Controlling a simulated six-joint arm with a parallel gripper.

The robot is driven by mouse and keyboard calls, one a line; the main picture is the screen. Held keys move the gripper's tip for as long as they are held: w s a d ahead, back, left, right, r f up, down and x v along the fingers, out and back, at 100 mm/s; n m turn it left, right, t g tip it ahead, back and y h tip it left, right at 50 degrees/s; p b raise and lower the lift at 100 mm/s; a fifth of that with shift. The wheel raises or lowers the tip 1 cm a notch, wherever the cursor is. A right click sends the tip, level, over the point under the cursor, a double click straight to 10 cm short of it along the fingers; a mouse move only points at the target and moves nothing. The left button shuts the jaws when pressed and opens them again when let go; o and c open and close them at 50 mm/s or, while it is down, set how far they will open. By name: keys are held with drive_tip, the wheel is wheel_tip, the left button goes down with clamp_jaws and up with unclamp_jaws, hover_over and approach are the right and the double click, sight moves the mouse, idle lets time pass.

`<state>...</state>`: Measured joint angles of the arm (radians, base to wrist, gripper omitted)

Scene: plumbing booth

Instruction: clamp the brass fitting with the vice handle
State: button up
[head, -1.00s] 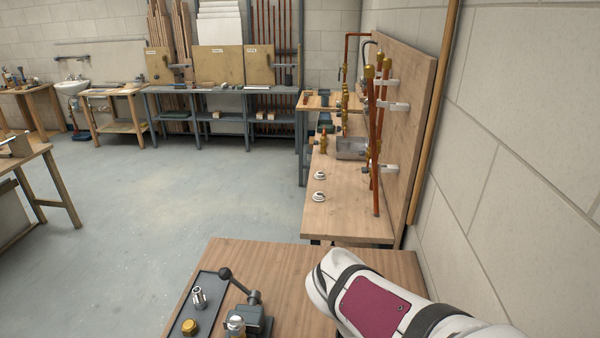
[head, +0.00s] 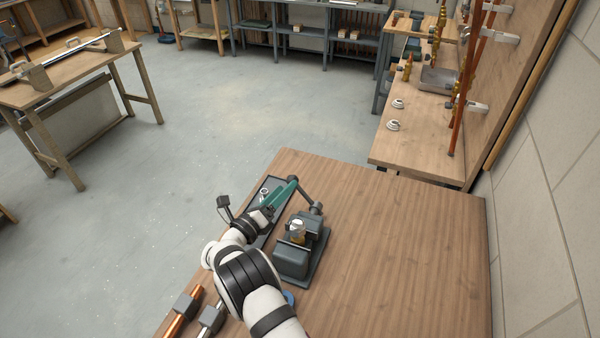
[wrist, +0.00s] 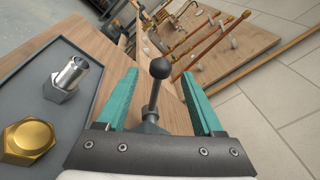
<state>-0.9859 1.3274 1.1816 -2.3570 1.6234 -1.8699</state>
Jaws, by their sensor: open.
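The grey vice (head: 291,262) stands on the wooden bench. A fitting with a silver top and a brass-coloured lower part (head: 298,232) sits upright in its jaws. The vice handle (head: 308,196) is a dark lever angled up and left from the vice. In the wrist view its black ball knob (wrist: 160,68) shows between my teal fingers. My gripper (head: 288,188) is open at the handle, and in the wrist view (wrist: 158,82) gaps show on both sides of the lever.
A dark tray (wrist: 45,85) beside the handle holds a silver fitting (wrist: 72,75) and a brass hex cap (wrist: 28,138). Pipe pieces (head: 190,318) lie at the bench's near left. The right of the wooden bench (head: 410,250) is clear.

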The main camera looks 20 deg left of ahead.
drive_tip(key=x, duration=0.8)
clamp_jaws()
drive_tip(key=shift+s, duration=0.1)
idle(1.0)
